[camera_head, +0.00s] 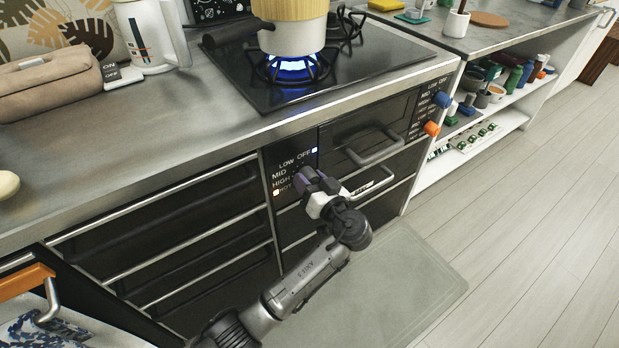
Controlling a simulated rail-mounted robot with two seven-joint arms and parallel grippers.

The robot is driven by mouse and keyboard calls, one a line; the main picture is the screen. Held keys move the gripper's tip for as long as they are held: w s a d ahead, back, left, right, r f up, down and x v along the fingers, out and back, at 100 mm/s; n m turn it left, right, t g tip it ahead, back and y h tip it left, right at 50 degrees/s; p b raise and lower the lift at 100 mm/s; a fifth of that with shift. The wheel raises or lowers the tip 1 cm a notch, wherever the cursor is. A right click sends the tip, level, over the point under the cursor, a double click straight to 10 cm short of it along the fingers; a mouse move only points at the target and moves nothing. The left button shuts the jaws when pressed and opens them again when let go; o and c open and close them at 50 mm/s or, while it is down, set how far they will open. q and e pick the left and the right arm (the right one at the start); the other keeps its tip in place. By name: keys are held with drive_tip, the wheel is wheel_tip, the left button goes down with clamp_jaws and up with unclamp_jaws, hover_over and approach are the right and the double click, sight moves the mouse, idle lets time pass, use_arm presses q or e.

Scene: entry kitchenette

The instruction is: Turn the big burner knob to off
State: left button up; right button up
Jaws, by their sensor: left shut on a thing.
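The big burner knob (304,181), purplish where it shows, is on the left end of the black stove front, beside the labels OFF, LOW, MID and HIGH. My left gripper (312,185) is shut on it and hides most of it, so its pointer cannot be read. A small light glows at HOT and another beside OFF. The burner (289,70) above burns with a blue flame under a pot (291,38). My right gripper is not in view.
Drawer handles (375,148) stick out right of the knob. Blue (442,99) and orange (431,128) knobs are further right. The floor at right is clear.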

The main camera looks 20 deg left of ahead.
use_arm(q)
drive_tip(key=m+p, duration=0.7)
drive_tip(key=p, duration=0.1)
drive_tip(key=shift+s+a+r+m, duration=0.1)
drive_tip(key=shift+r+m, duration=0.2)
drive_tip(key=shift+m, duration=0.1)
drive_tip(key=m+p, duration=0.2)
drive_tip(key=shift+p, duration=0.3)
drive_tip(key=shift+f+m+p, duration=0.15)
drive_tip(key=shift+m+p, duration=0.25)
drive_tip(key=shift+m, duration=0.3)
drive_tip(key=o, duration=0.9)
drive_tip(key=shift+o, duration=0.2)
drive_tip(key=p+v, duration=0.1)
drive_tip(key=v, duration=0.6)
drive_tip(key=shift+s+d, duration=0.2)
drive_tip(key=shift+d, duration=0.05)
